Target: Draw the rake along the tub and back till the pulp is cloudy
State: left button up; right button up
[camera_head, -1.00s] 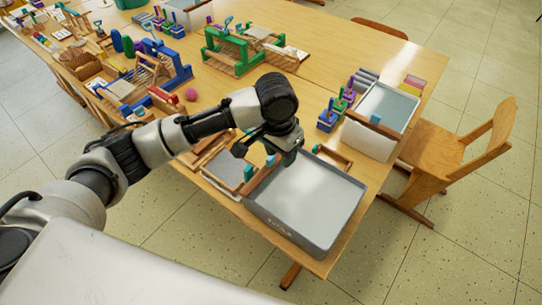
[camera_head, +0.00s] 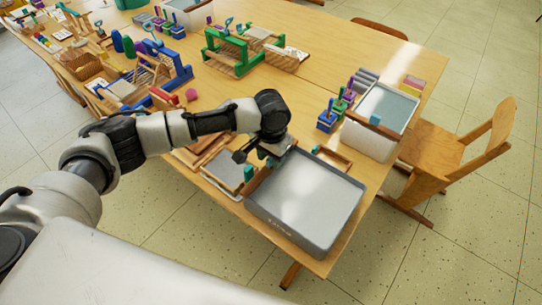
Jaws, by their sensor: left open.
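The grey tub (camera_head: 335,238) stands at the near right corner of the table, with a pale, smooth surface of pulp (camera_head: 312,195) inside. A wooden piece with a teal part (camera_head: 248,173) lies along the tub's left end; it may be the rake, but my arm and the small size leave this unclear. My left gripper (camera_head: 268,158) is open, pointing down over the tub's back left corner, close to the teal parts. I cannot tell whether it touches them. My right gripper is not in view.
A grey-panelled wooden frame (camera_head: 226,168) lies left of the tub. A green loom (camera_head: 238,62) is farther back. A chair (camera_head: 455,150) stands at the right.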

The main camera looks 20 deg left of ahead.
pick_arm(q)
jog(key=shift+f, duration=0.3)
grip_shut()
jog(key=shift+r, duration=0.1)
